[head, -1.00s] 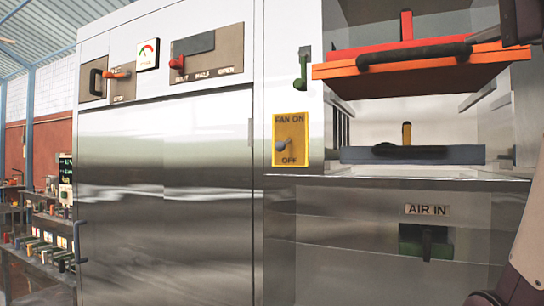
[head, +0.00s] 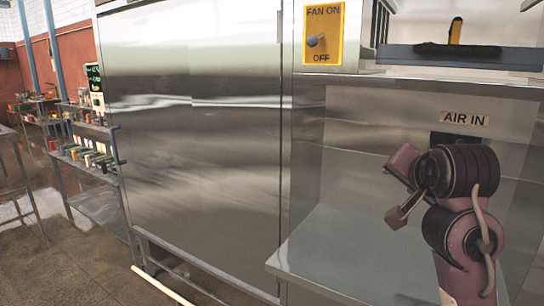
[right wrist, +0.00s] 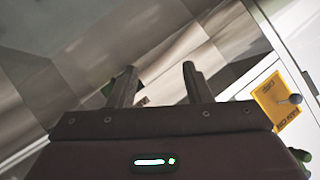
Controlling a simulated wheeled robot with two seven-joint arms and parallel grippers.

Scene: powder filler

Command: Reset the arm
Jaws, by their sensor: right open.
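My right arm rises from the lower right in the head view, in front of the open lower bay of the steel cabinet. My right gripper (head: 393,192) is open and points left, with its two fingers apart and nothing seen between them. It appears below and left of the AIR IN label (head: 466,118), and my arm hides most of the dark opening under that label. In the right wrist view the two fingers of my right gripper (right wrist: 160,82) are apart, with steel panels beyond them. My left gripper is not in view.
A yellow FAN ON/OFF plate (head: 323,34) with a grey lever is on the cabinet; it also shows in the right wrist view (right wrist: 276,102). A dark tray (head: 470,57) sits above the bay. The bay's shelf (head: 345,250) is bare. Shelves of small items (head: 88,155) stand far left.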

